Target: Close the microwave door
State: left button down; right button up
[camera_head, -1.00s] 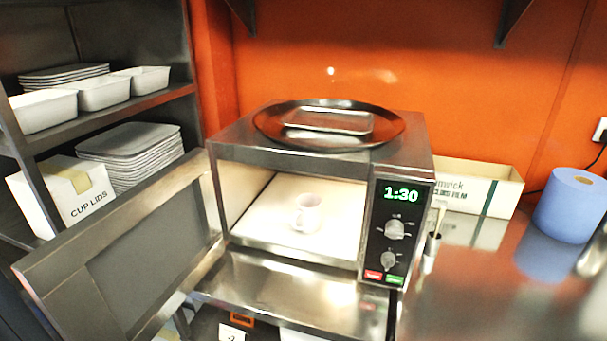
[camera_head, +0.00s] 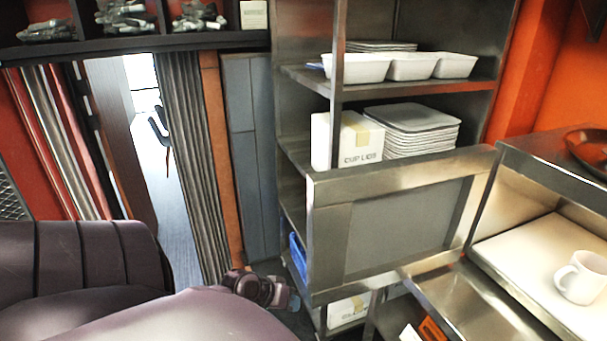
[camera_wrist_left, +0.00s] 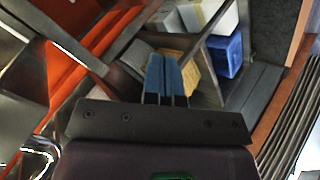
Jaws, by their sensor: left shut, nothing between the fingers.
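The microwave (camera_head: 520,285) stands at the right edge of the head view, with a white mug (camera_head: 582,277) inside on its pale floor. Its steel-framed door (camera_head: 405,232) is wide open and reaches left in front of the shelves. My left gripper (camera_head: 292,299) is low, just left of the door's free edge; whether it touches the door I cannot tell. In the left wrist view its blue fingers (camera_wrist_left: 166,76) are together with nothing between them. My right gripper is not in view.
A metal shelf rack behind the door holds white tubs (camera_head: 410,67), stacked trays (camera_head: 412,130) and a cup lids box (camera_head: 345,142). A dark round tray (camera_head: 590,150) lies on top of the microwave. A doorway with a grey curtain (camera_head: 190,160) is at the left.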

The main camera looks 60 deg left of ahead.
pick_arm(q)
jog(key=s+a+r+t+h+b, duration=0.15)
jog(key=a+r+h, duration=0.25)
jog(key=r, duration=0.6)
jog(key=a+r+t+h+b, duration=0.15)
jog(key=a+r+h, duration=0.3)
jog(key=r, duration=0.45)
jog(key=a+r+h+b, duration=0.25)
jog(key=a+r, duration=0.25)
jog(key=r, duration=0.5)
jog(key=w+d, duration=0.6)
jog(key=d, duration=0.5)
jog(key=shift+d+n+h, duration=0.25)
jog(key=shift+n+h, duration=0.15)
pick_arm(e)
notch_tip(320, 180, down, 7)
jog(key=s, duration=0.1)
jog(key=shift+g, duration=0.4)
pick_arm(q)
jog(key=shift+f+t, duration=0.1)
jog(key=shift+t, duration=0.2)
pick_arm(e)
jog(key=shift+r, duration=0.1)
